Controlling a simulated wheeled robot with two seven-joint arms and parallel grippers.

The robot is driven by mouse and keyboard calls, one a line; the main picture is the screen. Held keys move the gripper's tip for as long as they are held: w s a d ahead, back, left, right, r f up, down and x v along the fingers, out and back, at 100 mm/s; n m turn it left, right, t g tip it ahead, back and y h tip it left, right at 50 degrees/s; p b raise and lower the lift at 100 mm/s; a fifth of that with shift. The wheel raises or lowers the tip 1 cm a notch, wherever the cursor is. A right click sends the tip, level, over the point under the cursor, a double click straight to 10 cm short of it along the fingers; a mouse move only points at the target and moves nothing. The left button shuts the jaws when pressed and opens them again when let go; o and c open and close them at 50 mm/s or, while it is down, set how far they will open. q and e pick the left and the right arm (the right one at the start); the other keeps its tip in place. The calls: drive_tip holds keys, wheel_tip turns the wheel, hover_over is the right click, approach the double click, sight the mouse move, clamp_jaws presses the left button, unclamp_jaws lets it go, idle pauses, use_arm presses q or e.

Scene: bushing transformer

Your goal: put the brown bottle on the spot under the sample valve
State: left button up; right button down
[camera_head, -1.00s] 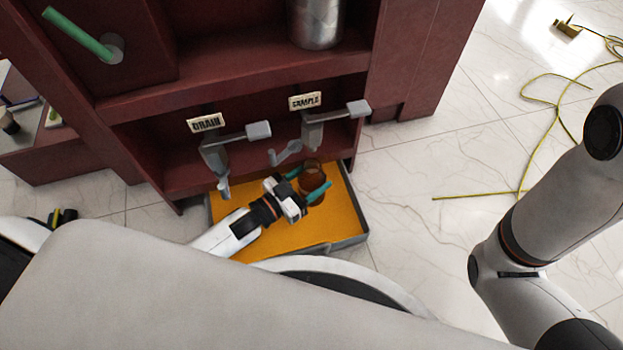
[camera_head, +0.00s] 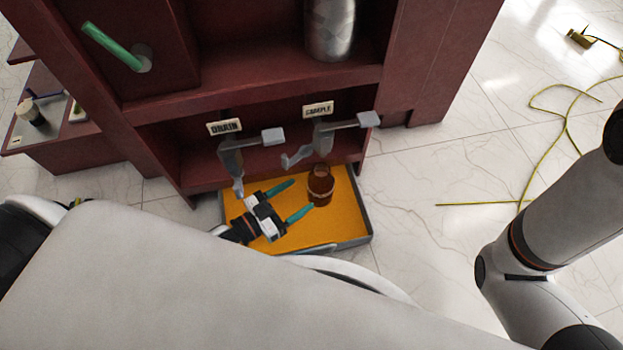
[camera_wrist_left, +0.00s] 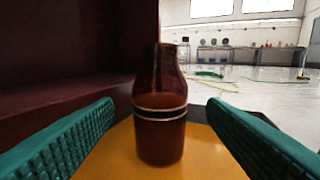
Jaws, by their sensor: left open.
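The brown bottle (camera_head: 320,187) stands upright on the orange floor of a grey-rimmed tray (camera_head: 345,232), below the sample valve (camera_head: 322,140). It also shows upright in the left wrist view (camera_wrist_left: 160,110), centred beyond my fingers. My left gripper (camera_head: 292,200) is open, with its teal fingers pointing at the bottle from the left. The fingers are apart from the bottle, with a gap between. The marked spot under the valve cannot be made out. My right arm is at the right edge, and its gripper is out of view.
The drain valve (camera_head: 232,160) hangs left of the sample valve, near my left gripper. The dark red cabinet (camera_head: 250,85) stands behind the tray and overhangs its back. A yellow-green cable (camera_head: 485,204) lies on the open floor at right.

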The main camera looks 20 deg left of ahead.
use_arm(q)
drive_tip(key=shift+p+v, duration=0.55)
drive_tip(key=shift+v, duration=1.45)
